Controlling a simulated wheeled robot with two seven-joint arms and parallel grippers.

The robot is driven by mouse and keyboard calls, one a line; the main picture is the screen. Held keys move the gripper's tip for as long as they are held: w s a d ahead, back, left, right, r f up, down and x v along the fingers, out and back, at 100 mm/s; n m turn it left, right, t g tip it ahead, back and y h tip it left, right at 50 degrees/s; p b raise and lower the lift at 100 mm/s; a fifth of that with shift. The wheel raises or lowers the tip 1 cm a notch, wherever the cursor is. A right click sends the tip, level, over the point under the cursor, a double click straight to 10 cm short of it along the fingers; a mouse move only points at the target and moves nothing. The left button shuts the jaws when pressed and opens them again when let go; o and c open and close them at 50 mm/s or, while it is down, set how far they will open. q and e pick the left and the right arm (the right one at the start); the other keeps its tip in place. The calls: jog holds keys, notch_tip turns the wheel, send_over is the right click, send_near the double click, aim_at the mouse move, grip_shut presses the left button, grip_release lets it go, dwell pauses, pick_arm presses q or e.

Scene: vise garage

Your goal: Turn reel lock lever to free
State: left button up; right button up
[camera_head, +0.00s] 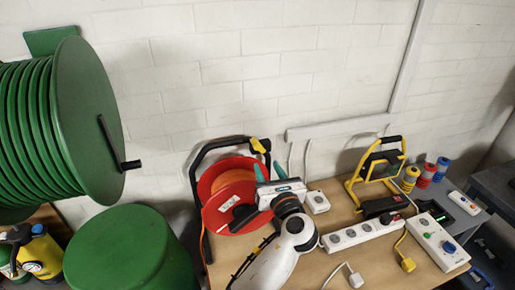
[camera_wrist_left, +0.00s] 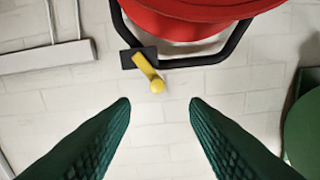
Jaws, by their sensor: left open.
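The red cable reel (camera_head: 217,209), wound with orange cable, stands in a black tubular frame at the back left of the workbench. The yellow reel lock lever (camera_head: 258,145) sits at the frame's top right corner. In the left wrist view the lever (camera_wrist_left: 149,70) is angled on a black mount, its round yellow end towards my fingers. My left gripper (camera_head: 269,172) is open and empty, just in front of and below the lever. In the wrist view its two green fingertips (camera_wrist_left: 158,104) are spread to either side of the lever's end, apart from it.
A large green cable drum (camera_head: 88,118) with a black crank and a green barrel (camera_head: 120,250) stand at left. A white power strip (camera_head: 361,233), a yellow work lamp (camera_head: 377,168) and a control box (camera_head: 437,240) occupy the bench at right. The white wall is close behind.

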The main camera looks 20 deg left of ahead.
aim_at(258, 148)
pick_arm(q)
jog(key=b+x, duration=0.1)
jog(key=x, duration=0.2)
jog(key=b+x, duration=0.1)
jog(key=x, duration=0.2)
jog(key=b+x, duration=0.1)
jog(key=x, duration=0.2)
jog(key=shift+w+d+f+b, duration=0.15)
jog(key=shift+d+f+b, duration=0.05)
jog(key=shift+d+b, duration=0.1)
jog(key=shift+a, duration=0.2)
jog(key=shift+w+a+r, duration=0.1)
jog(key=shift+w+a, duration=0.05)
jog(key=shift+c, duration=0.5)
jog(key=c, duration=0.6)
grip_shut()
pick_arm(e)
jog(key=shift+s+a+f, duration=0.15)
jog(key=shift+f, duration=0.6)
jog(key=shift+s+a+f, duration=0.15)
jog(key=shift+f, duration=0.55)
jog(key=shift+s+a+f, duration=0.15)
jog(key=shift+f, duration=0.6)
